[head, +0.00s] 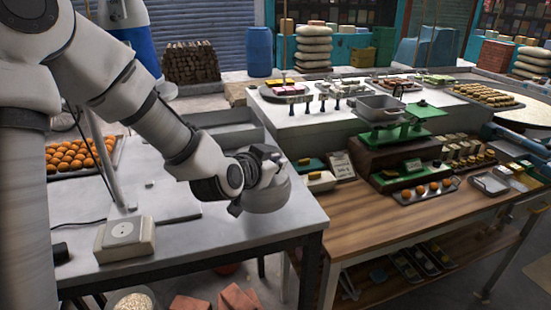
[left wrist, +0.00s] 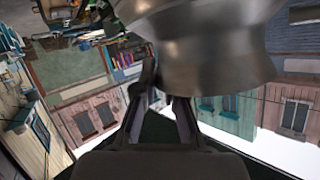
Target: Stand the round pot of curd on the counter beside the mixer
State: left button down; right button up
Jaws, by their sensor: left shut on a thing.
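A round grey metal pot (head: 268,196) is at the right end of the grey metal counter (head: 230,226). Its contents are not visible. My left gripper (head: 259,163) reaches in from the left and is shut on the pot's upper part. In the left wrist view the pot (left wrist: 205,40) fills the upper middle, by the fingers of my left gripper (left wrist: 162,100). I cannot tell whether the pot touches the counter. A pale upright post on a flat base (head: 105,160), left of the pot, may be part of the mixer; my arm partly covers that area. My right gripper is not in view.
A tray of orange balls (head: 72,155) lies at the back left. A wooden display table (head: 375,222) with sweets and a green scale (head: 402,130) is at right. Bare counter lies between box and pot.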

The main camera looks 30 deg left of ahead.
pick_arm(q)
jog(key=a+f, duration=0.1)
jog(key=w+a+f+p, duration=0.2)
jog(key=a, duration=0.1)
jog(key=shift+w+f, duration=0.25)
jog(key=shift+f, duration=0.1)
jog(key=shift+s+a, duration=0.1)
jog(key=shift+s, duration=0.1)
jog(key=c, duration=1.7)
grip_release()
jog(key=shift+s+f, duration=0.15)
jog(key=o, duration=0.5)
jog(key=shift+c, duration=0.2)
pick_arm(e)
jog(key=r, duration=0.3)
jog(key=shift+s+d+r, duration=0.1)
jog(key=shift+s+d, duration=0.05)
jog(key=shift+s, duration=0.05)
